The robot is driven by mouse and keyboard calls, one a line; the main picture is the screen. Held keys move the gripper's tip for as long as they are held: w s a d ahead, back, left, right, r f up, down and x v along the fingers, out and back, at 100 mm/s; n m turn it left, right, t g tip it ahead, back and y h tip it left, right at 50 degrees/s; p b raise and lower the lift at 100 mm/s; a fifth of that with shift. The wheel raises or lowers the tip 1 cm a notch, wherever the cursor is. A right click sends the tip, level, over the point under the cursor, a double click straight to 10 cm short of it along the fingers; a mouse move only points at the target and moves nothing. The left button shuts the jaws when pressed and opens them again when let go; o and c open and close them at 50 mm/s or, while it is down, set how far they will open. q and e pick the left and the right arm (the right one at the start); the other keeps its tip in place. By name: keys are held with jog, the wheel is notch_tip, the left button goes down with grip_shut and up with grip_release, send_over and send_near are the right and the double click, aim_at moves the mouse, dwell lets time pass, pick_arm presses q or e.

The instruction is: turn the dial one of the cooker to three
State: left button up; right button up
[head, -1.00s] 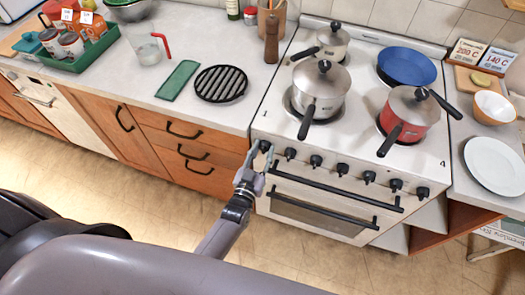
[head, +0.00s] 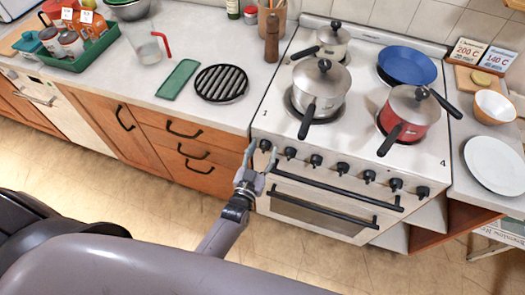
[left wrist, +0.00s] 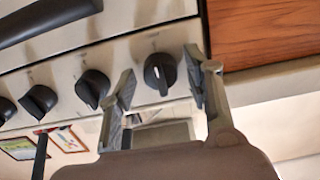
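The white cooker (head: 293,190) has a row of several black dials along its front panel. The leftmost dial (head: 265,145), on the side of the cooktop marked 1, also shows in the left wrist view (left wrist: 160,73). Its small scale marks are too small to read. My left gripper (head: 262,160) is at this dial, with its two fingers apart. In the left wrist view my left gripper (left wrist: 160,90) has one finger on each side of the dial, with visible gaps; the dial is not gripped. My right gripper is not in view.
The black oven handle (head: 335,188) runs just below the dials. Neighbouring dials (left wrist: 92,88) sit close beside the left finger in the wrist view. Pots, including a red one (head: 408,112), and a blue pan (head: 407,65) stand on top. The floor in front is clear.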

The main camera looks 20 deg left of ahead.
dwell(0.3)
pick_arm(q)
jog(key=s, duration=1.2)
jog(key=shift+a+r, duration=0.1)
jog(key=shift+a, duration=0.1)
jog(key=s+f+m+g+h+b, duration=0.1)
jog(key=s+f+g, duration=0.3)
jog(key=f, duration=0.7)
jog(key=s+f+g, duration=0.4)
jog(key=s+f, duration=0.1)
jog(key=f, duration=0.6)
jog(key=s+a+f+g, duration=0.2)
jog(key=s+f+g, duration=0.1)
jog(key=s+f, duration=0.2)
jog(key=s+a+f+g+y+b, duration=0.1)
jog(key=s+a+f+g, duration=0.2)
jog(key=s+f, duration=0.3)
jog(key=s+a+f+g, duration=0.3)
jog(key=s+f, duration=0.2)
jog(key=s, duration=0.6)
jog(key=shift+a+f+m+y, duration=0.2)
jog(key=shift+m+y, duration=0.1)
jog(key=shift+m, duration=0.1)
